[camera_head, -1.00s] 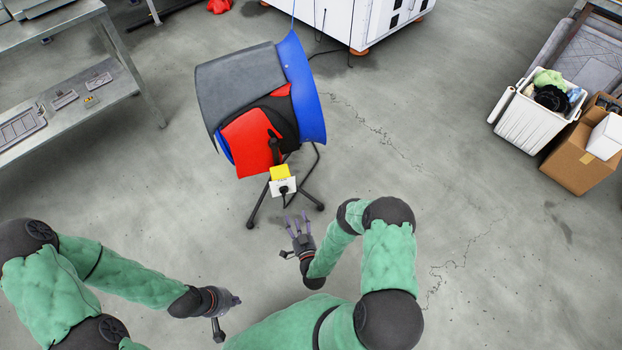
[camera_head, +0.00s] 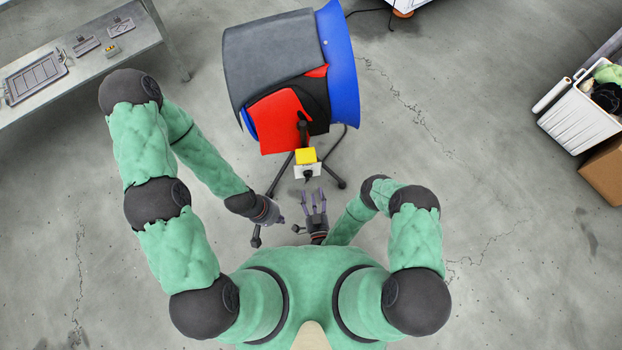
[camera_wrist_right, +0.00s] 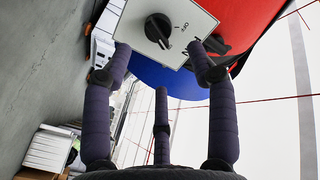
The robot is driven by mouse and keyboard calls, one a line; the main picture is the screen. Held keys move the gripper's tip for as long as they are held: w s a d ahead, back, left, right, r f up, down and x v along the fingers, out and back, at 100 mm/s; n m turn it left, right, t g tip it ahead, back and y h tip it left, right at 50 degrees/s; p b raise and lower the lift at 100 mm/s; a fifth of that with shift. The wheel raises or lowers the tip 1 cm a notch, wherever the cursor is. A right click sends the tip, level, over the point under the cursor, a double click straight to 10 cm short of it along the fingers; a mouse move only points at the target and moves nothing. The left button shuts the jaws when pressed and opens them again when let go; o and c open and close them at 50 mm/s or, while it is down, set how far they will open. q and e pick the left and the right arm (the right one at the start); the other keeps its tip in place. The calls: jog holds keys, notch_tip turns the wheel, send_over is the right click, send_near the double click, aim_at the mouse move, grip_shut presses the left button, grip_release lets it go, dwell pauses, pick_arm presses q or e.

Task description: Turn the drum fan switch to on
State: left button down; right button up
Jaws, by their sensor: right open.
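The drum fan (camera_head: 262,62) has a grey drum, a blue rim and red panels, and stands on a black stand. Its switch box is yellow (camera_head: 306,155) with a white plate facing me. I see no contact with the knob. My left gripper (camera_head: 279,219) is left of the right one; its fingers are unclear.
A metal bench (camera_head: 128,62) with small parts stands at upper left. A white bin (camera_head: 577,122) and a cardboard box (camera_head: 606,170) are at right. Fan stand legs (camera_head: 279,178) reach the floor near my left gripper.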

aim_at(308, 175)
jog(key=w+a+b, duration=0.1)
jog(key=w, duration=0.6)
